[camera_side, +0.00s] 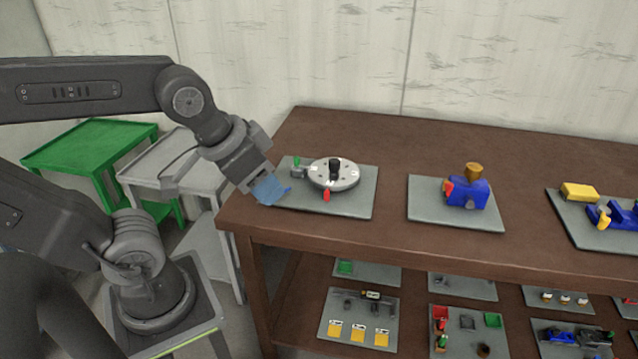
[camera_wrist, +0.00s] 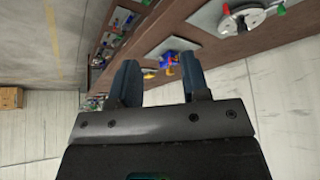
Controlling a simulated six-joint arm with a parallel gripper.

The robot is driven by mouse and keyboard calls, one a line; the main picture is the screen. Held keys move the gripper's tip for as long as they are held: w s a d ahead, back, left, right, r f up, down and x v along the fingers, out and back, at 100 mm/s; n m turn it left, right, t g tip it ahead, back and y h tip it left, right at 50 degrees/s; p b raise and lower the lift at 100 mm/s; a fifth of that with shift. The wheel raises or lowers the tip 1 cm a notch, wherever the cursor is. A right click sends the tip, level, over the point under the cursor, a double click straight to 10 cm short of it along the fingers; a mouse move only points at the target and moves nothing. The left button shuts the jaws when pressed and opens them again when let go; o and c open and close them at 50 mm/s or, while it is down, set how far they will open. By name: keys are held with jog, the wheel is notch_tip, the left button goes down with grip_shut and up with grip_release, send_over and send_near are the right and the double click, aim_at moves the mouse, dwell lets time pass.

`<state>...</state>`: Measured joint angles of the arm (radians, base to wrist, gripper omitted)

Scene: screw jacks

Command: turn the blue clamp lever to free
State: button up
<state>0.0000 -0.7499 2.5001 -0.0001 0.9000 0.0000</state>
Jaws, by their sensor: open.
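My gripper (camera_side: 271,190) is at the left end of the brown table, by the left edge of the plate (camera_side: 350,203) with a round grey dial (camera_side: 334,174). Its two fingers are apart in the wrist view (camera_wrist: 159,72), with nothing between them. I cannot make out a blue clamp lever for certain. A blue block (camera_side: 468,194) with an orange-brown knob and a red part stands on the middle plate, well right of my gripper. It also shows in the wrist view (camera_wrist: 178,58). A blue device (camera_side: 612,215) is on the right plate, partly cut off.
The dial's plate carries a green-topped part (camera_side: 297,163) and a red knob (camera_side: 326,195). A yellow block (camera_side: 579,191) lies on the right plate. The lower shelf holds several loaded plates (camera_side: 358,316). Bare tabletop (camera_side: 392,190) separates the upper plates. A green table (camera_side: 90,147) stands behind.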

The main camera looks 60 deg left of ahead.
jog(key=w+a+f+n+g+y, duration=0.1)
jog(key=w+a+n+g, duration=0.2)
jog(key=w+a+n, duration=0.7)
jog(key=w+a+f+n+g+h, duration=0.1)
jog(key=a+f+n, duration=0.25)
jog(key=a, duration=0.45)
jog(key=w+a+f+n+g, duration=0.2)
jog(key=a+f+n, duration=0.1)
jog(key=a+n, duration=0.3)
jog(key=shift+m, duration=0.75)
jog(key=f, duration=0.9)
jog(key=a+f, duration=0.1)
jog(key=f, duration=0.4)
jog(key=shift+s+a, duration=0.1)
jog(key=shift+s, duration=0.1)
grip_shut()
